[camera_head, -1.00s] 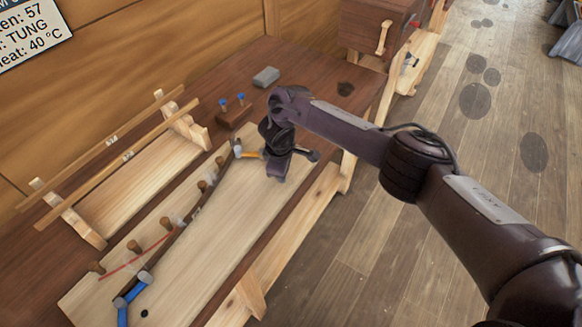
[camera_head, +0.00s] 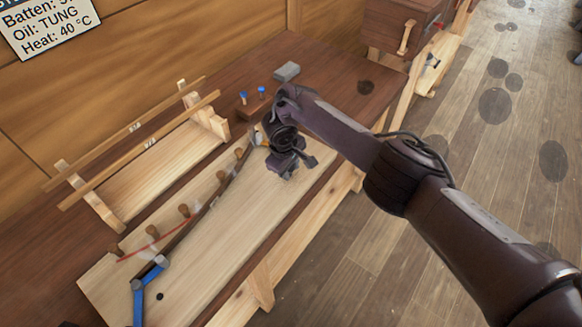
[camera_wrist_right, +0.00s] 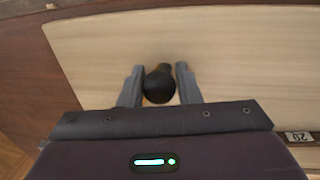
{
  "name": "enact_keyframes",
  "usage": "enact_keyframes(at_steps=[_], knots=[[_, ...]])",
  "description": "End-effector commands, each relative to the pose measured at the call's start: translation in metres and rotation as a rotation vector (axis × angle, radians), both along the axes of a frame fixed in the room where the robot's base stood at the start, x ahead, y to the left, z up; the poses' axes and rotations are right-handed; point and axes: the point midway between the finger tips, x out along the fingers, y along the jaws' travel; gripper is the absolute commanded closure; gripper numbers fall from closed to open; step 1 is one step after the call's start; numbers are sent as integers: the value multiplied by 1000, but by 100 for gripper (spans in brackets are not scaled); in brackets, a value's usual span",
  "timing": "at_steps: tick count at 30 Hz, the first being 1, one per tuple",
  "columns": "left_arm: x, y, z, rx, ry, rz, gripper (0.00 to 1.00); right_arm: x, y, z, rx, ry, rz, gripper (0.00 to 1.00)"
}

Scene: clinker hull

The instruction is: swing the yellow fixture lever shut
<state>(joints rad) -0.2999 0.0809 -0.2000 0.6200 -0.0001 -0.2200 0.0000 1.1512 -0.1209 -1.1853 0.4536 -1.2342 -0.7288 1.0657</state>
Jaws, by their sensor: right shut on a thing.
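My right gripper (camera_head: 283,172) is low over the pale board, near the far end of the dark curved batten. The right wrist view shows its two fingers on either side of a round black knob (camera_wrist_right: 159,85), shut on it. Small yellow-orange bits of the yellow fixture lever (camera_wrist_right: 164,66) show beside the knob. In the head view my gripper and wrist hide most of this lever; a small piece (camera_head: 258,138) shows at the batten's far end. How far it has swung is hard to tell. My left gripper is not in view.
A blue lever (camera_head: 139,295) is at the batten's near end. Wooden pegs stand along the batten (camera_head: 200,213) on the pale board (camera_head: 225,240). A wooden rack (camera_head: 150,165) with thin strips stands to the left.

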Motion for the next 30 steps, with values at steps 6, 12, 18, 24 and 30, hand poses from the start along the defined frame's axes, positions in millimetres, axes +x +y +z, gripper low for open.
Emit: enact_keyframes(at_steps=[6, 12, 18, 24, 30], knots=[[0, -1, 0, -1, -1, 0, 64, 0, 3, 0, 7, -1, 2, 57], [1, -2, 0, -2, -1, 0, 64, 0, 2, 0, 4, -1, 1, 50], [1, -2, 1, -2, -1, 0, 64, 0, 2, 6, 4, -1, 1, 50], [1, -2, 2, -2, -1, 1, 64, -4, 7, 36, 7, -3, 3, 50], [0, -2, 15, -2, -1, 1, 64, -10, 12, 70, 5, -1, 4, 50]])
